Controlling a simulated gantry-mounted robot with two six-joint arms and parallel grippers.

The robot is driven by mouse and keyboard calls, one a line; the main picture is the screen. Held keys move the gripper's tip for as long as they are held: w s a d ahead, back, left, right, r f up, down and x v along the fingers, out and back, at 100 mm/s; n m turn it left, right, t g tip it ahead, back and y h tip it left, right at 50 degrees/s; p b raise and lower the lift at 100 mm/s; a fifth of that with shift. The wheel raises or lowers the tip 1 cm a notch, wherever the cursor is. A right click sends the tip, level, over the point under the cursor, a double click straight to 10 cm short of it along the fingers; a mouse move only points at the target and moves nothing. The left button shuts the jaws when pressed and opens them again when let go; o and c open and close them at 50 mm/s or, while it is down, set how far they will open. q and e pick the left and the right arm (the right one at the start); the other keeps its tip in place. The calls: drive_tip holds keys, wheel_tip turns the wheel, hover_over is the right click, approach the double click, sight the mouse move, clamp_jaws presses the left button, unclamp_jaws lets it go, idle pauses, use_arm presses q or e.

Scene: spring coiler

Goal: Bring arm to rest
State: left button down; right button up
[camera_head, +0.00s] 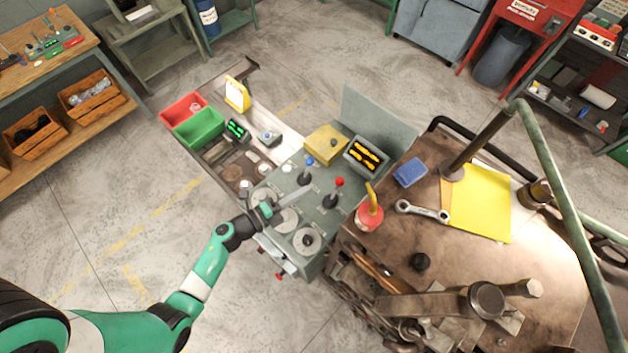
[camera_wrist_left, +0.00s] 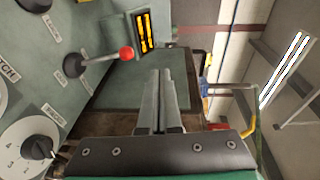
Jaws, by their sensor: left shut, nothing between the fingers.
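My left arm, green and white, reaches in from the lower left in the head view. Its left gripper (camera_head: 306,190) is over the grey control panel (camera_head: 285,258) with its dials and levers. In the left wrist view the two long grey fingers of the left gripper (camera_wrist_left: 160,76) lie together, shut with nothing between them. A red-knobbed lever (camera_head: 331,196) is close to the fingertips in the head view; it also shows left of the fingers in the left wrist view (camera_wrist_left: 125,54). My right gripper is not in view.
A display with orange characters (camera_head: 366,155) stands behind the levers. A red oil can (camera_head: 369,212), a wrench (camera_head: 423,211) and a yellow sheet (camera_head: 478,203) are on the brown table to the right. Red (camera_head: 180,109) and green (camera_head: 201,127) bins stand behind. Floor at left is clear.

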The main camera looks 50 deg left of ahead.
use_arm(q)
drive_tip(key=shift+s+r, duration=0.35)
drive_tip(key=shift+s, duration=0.25)
